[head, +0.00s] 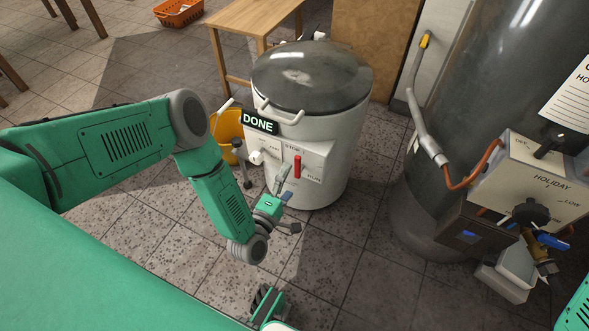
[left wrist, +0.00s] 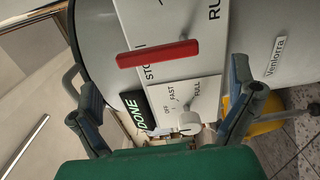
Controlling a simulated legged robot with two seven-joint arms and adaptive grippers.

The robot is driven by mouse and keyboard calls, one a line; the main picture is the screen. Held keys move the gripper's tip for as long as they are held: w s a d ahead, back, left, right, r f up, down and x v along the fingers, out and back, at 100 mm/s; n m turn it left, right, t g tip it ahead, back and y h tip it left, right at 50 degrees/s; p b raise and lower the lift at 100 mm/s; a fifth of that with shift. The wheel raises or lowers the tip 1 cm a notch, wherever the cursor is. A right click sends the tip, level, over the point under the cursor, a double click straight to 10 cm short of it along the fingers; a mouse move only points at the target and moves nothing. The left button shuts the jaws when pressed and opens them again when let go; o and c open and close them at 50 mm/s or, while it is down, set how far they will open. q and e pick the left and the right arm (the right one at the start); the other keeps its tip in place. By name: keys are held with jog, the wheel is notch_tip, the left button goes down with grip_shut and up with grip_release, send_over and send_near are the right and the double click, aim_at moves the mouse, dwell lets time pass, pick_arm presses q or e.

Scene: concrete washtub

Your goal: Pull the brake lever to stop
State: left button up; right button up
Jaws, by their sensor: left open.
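The red brake lever (head: 297,167) is on the front panel of the white washtub (head: 325,185), near the STOP and RUN labels. It stands about upright in the head view. In the left wrist view the lever (left wrist: 160,53) lies across the picture, beyond the gap between my fingers. My left gripper (head: 286,202) is open and empty, in front of and a little below the panel; its spread fingers also show in the left wrist view (left wrist: 165,85). I see no contact with the lever. My right gripper is not in view.
A DONE sign (head: 260,123) and a white knob (head: 256,157) are left of the lever. A yellow bucket (head: 228,125) stands behind left. Tiled floor lies open in front.

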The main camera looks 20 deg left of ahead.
pick_arm(q)
jog(key=s, duration=0.7)
jog(key=shift+a, duration=0.25)
jog(key=shift+w, duration=0.1)
jog(key=s+d+f+m+g+h, duration=0.1)
jog(key=s+d+m+g+h, duration=0.35)
jog(key=m+g, duration=0.6)
jog(key=s+a+r+m+g+y, duration=0.2)
jog(key=s+a+r+m+g, duration=0.15)
jog(key=s, duration=0.35)
jog(key=s+a+r+m+g+y, duration=0.25)
jog(key=s+a+m, duration=0.2)
jog(key=s, duration=0.25)
notch_tip(320, 180, up, 13)
jog(key=s+a+p, duration=0.1)
jog(key=a+p, duration=0.1)
jog(key=p, duration=1.1)
jog(key=shift+s+r+g+y, duration=0.15)
jog(key=shift+g+y, duration=0.15)
jog(key=shift+g, duration=0.15)
